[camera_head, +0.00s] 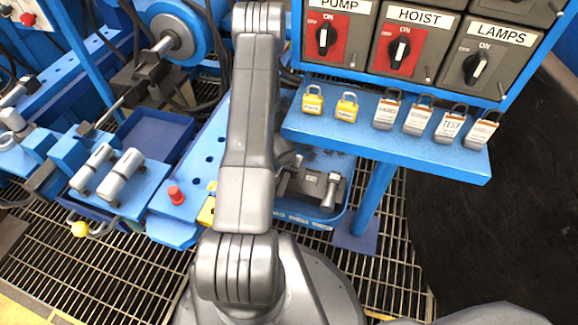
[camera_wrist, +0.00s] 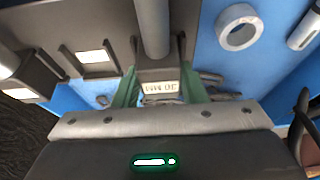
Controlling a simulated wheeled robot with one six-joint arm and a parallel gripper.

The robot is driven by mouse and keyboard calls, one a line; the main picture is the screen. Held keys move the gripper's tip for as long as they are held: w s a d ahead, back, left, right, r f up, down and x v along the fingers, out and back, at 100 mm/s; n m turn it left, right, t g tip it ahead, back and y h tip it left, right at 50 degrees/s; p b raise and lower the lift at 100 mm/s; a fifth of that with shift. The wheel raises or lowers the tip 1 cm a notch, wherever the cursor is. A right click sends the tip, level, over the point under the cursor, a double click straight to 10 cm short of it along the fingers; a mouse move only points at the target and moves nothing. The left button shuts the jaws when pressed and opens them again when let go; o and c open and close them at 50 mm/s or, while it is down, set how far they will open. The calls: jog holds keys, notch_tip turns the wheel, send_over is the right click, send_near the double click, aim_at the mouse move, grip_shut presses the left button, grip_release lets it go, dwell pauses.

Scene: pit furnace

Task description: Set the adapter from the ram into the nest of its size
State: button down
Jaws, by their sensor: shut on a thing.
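In the wrist view my gripper (camera_wrist: 158,72) has its two green fingers closed against the sides of a dark grey block, the adapter (camera_wrist: 158,74). Just below the block a pale label reads "30 MM" upside down; I cannot tell whether it is on the adapter or on a nest under it. A grey rod (camera_wrist: 152,28) runs up from the block to the top edge. To the left stand two dark grey holders with pale labels, probably nests (camera_wrist: 64,66), their lettering unreadable. In the head view the gripper is not clearly visible. A blue cylinder with a steel rod, perhaps the ram (camera_head: 168,42), is at upper left.
A grey ring (camera_wrist: 240,27) lies on the blue surface at right. In the head view, a blue shelf with padlocks (camera_head: 380,135) stands right of my arm under a switch panel (camera_head: 400,50). A blue tray (camera_head: 350,205) holds grey parts. Two grey cylinders (camera_head: 122,175) lie at left.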

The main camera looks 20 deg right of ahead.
jog(key=shift+f, duration=0.2)
jog(key=c, duration=0.8)
grip_release()
jog(key=shift+c, duration=0.2)
jog(key=shift+r, duration=0.15)
